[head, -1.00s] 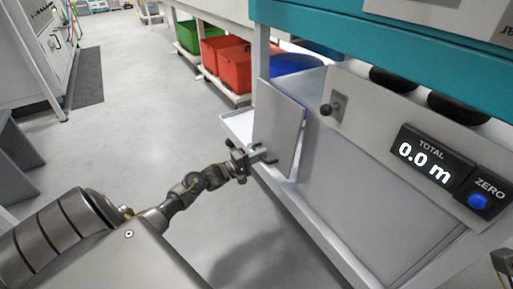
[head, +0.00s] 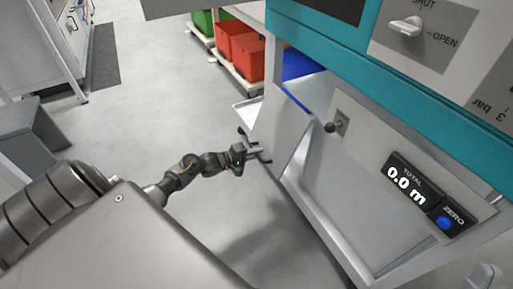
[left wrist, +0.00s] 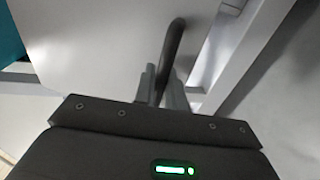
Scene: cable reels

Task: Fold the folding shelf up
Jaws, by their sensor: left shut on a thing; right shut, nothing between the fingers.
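The folding shelf (head: 278,118) is a plain pale grey panel at the side of the machine. In the head view it stands steeply, with its lower part near my left gripper (head: 262,153). In the left wrist view the panel (left wrist: 95,45) fills much of the upper left. A dark curved handle (left wrist: 173,48) rises from between the fingers of my left gripper (left wrist: 162,85), which is shut on it. The panel's hinge and support are hard to make out. My right gripper is not in view.
The machine has a teal beam (head: 400,95), a small black knob (head: 330,127), and a length display (head: 407,185) with a blue button. Red bins (head: 245,55) stand on a cart behind. The grey floor (head: 150,110) left of my arm is clear.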

